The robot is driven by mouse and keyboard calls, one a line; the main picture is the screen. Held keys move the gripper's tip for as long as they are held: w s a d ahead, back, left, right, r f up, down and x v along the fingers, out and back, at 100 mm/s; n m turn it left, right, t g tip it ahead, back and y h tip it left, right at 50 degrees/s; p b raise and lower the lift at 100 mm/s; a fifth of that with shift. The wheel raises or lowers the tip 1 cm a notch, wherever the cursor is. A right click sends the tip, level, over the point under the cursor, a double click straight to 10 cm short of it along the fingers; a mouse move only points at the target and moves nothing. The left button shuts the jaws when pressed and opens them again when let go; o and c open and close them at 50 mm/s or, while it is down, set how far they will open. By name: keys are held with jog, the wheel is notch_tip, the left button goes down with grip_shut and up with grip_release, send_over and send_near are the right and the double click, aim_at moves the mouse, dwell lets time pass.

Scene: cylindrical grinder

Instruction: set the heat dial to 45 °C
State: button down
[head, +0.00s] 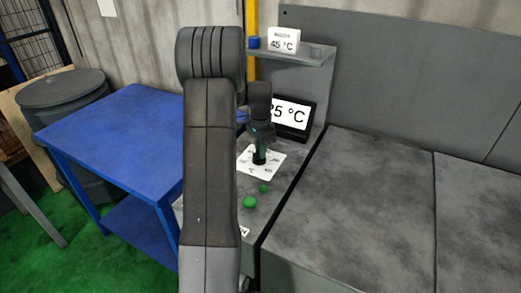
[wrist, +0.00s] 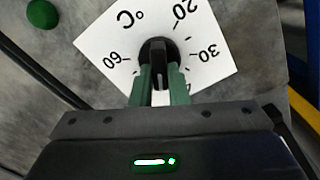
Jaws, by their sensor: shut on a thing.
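The heat dial is a black knob (head: 259,158) on a white scale plate (head: 275,160) on the grey bench. In the wrist view, the knob (wrist: 158,49) sits among the marks 20, 30 and 60, upside down, and my fingers hide part of the scale. My gripper (wrist: 160,75) is shut on the knob from above, one green finger on each side. I cannot tell the knob's exact setting. A white card (head: 284,40) on the shelf reads 45 °C.
Two green buttons (head: 250,202) are in front of the dial. A shelf (head: 300,56) with a blue knob (head: 254,43) and a grey one overhangs behind. A blue table (head: 110,125) stands left; grey machine covers (head: 370,210) lie right.

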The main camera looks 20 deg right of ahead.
jog(key=shift+w+r, duration=0.1)
dwell(0.3)
jog(key=c, duration=1.4)
grip_release()
notch_tip(320, 180, up, 14)
jog(key=shift+b, duration=0.45)
jog(key=shift+f, duration=0.25)
notch_tip(320, 180, down, 14)
jog(key=shift+r+p, duration=0.15)
jog(key=shift+p, duration=0.3)
